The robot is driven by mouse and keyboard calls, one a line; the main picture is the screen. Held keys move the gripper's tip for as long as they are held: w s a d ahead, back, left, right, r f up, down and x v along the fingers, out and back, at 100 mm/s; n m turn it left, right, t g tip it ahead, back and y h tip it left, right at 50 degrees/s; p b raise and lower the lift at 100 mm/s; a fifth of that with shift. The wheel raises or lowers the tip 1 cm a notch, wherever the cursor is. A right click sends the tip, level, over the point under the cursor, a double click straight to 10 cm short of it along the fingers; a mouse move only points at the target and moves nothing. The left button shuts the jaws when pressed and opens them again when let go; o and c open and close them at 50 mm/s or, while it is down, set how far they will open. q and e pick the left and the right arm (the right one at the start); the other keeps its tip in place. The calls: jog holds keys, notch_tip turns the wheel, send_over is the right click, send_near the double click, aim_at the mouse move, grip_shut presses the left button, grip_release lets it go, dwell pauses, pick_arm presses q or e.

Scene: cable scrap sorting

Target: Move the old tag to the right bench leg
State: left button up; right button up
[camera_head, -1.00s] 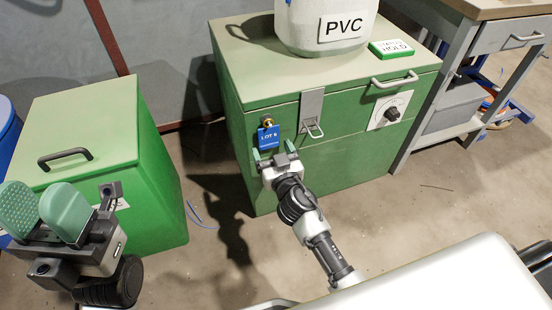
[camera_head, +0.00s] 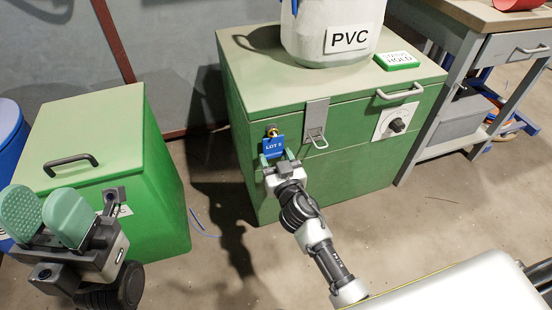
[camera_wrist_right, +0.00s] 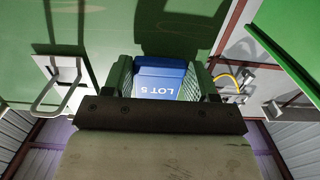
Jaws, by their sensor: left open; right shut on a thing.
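The blue tag marked LOT 5 (camera_head: 273,147) is at the front of the green chest, just below a brass hook (camera_head: 272,131). I cannot tell whether it still hangs on the hook. My right gripper (camera_head: 277,159) is shut on the tag, with its green fingers at the tag's two sides. The tag also shows between the fingers in the right wrist view (camera_wrist_right: 160,72). My left gripper (camera_head: 45,217) is open and empty, in front of the green bin at left. The grey bench at right shows a near left leg (camera_head: 430,110) and a right leg (camera_head: 518,100).
The green chest (camera_head: 330,175) carries a white PVC drum (camera_head: 335,20) and a green status sign (camera_head: 397,61). A latch (camera_head: 316,125) and a dial (camera_head: 396,124) are on its front. A green bin (camera_head: 100,120) stands at left. The floor right of the chest is mostly clear.

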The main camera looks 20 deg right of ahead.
jog(key=shift+r, duration=0.2)
jog(key=shift+r+p, duration=0.4)
jog(key=shift+p, duration=0.15)
jog(key=s, duration=0.6)
jog(key=shift+r, duration=0.2)
dwell(0.4)
jog(key=shift+d, duration=0.1)
dwell(0.4)
